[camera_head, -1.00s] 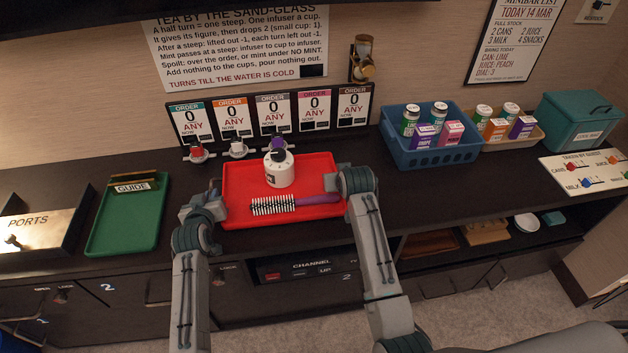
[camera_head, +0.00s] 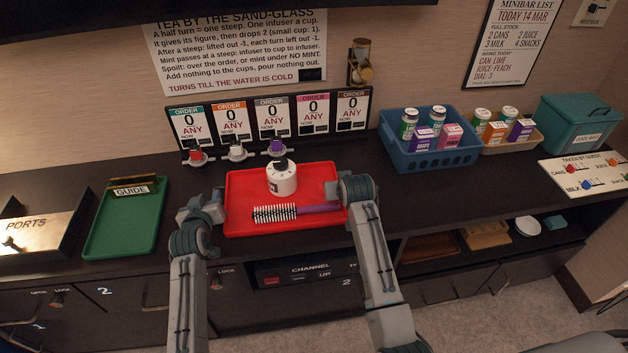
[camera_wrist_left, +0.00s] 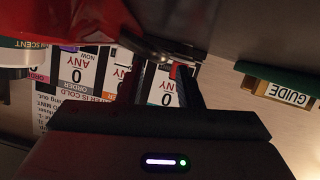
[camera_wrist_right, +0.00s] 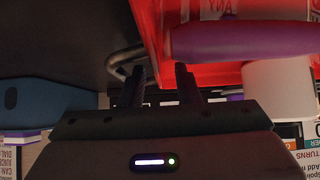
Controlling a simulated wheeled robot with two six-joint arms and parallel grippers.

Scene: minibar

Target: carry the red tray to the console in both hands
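The red tray (camera_head: 240,218) is on the dark console top, near its front edge; I cannot tell whether it is slightly raised. On it stand a white pot with a black top (camera_head: 282,182) and a brush with a purple handle (camera_head: 318,209). My left gripper (camera_head: 217,206) is at the tray's left end, its fingers on a metal handle (camera_wrist_left: 165,48). My right gripper (camera_head: 343,190) is at the right end, fingers at another metal handle (camera_wrist_right: 120,62). The purple brush handle also shows in the right wrist view (camera_wrist_right: 240,40).
A green tray (camera_head: 125,225) and a PORTS box (camera_head: 45,232) are at left. A blue basket (camera_head: 425,155) and a teal cool bag (camera_head: 580,125) are at right.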

